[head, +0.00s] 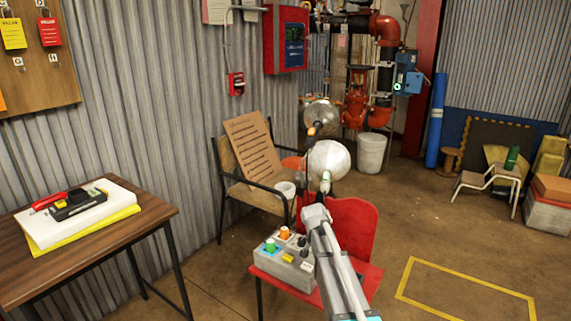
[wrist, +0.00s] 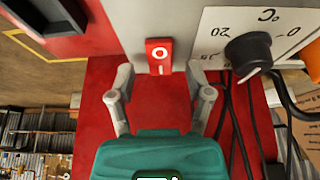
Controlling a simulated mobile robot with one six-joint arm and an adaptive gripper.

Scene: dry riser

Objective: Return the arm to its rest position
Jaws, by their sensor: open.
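My gripper (wrist: 160,74) is open in the wrist view, with a grey finger on each side and its teal body below. A red rocker switch (wrist: 160,55) marked O and I lies just past the gap between the fingertips, on the grey control box (wrist: 222,28). The fingers are not closed on it, and nothing is held. In the head view my arm (head: 335,265) reaches up from the bottom edge beside the control box (head: 283,263), which sits on a red chair (head: 350,228). I cannot make out my gripper there.
A dark dial (wrist: 248,52) and black cables are close to the right finger. A wooden table (head: 155,212) stands at left, a second chair (head: 250,155) behind. Round pale shapes (head: 328,160) rise beyond my arm. Floor inside the yellow outline (head: 465,290) is clear.

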